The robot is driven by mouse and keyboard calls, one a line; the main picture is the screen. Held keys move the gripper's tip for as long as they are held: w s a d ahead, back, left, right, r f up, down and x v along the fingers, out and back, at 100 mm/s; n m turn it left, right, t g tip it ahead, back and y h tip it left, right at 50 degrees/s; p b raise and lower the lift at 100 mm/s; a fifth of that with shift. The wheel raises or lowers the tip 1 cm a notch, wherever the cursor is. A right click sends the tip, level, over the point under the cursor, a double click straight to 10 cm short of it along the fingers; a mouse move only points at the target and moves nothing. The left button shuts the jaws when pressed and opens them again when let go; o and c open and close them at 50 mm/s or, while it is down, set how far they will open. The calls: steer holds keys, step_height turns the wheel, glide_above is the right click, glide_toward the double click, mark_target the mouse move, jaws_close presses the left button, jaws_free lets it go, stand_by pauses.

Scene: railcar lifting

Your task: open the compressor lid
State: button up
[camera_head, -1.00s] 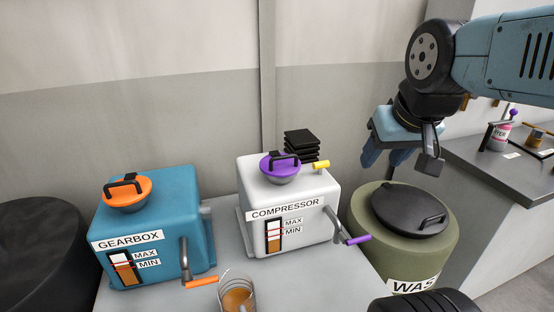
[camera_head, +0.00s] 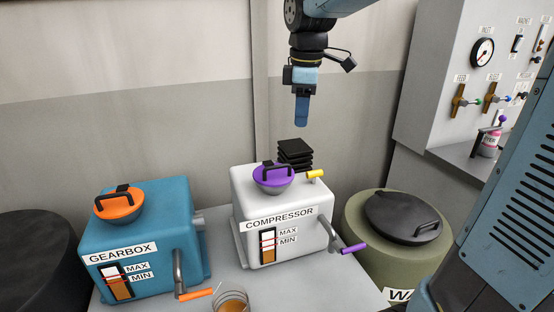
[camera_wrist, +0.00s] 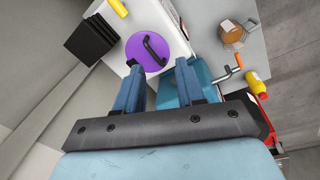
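The compressor (camera_head: 258,218) is a white box with a MAX/MIN gauge on its front. Its purple lid (camera_head: 285,177) with a black handle (camera_head: 275,169) sits shut on top; the lid also shows in the wrist view (camera_wrist: 166,62). My gripper (camera_head: 302,125) hangs above and slightly behind the compressor, pointing down, apart from the lid. In the wrist view my gripper (camera_wrist: 157,75) has its two blue fingers spread with a gap between them and nothing held. The lid lies beyond the fingertips.
A blue gearbox (camera_head: 150,235) with an orange lid stands left. Black stacked plates (camera_head: 295,152) and a yellow fitting (camera_head: 315,174) are close to the purple lid. A green waste drum (camera_head: 370,245) stands right. A glass (camera_head: 231,303) is in front.

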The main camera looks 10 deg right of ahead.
mark_target(277, 165)
steer(key=w+a+f+n+g, duration=0.1)
steer(key=w+a+f+n, duration=0.1)
steer(key=w+a+n, duration=0.35)
steer(key=shift+m, duration=0.25)
steer(key=f, duration=1.3)
steer(key=shift+w+d+f, duration=0.1)
steer(key=shift+d+f, duration=0.15)
jaws_close()
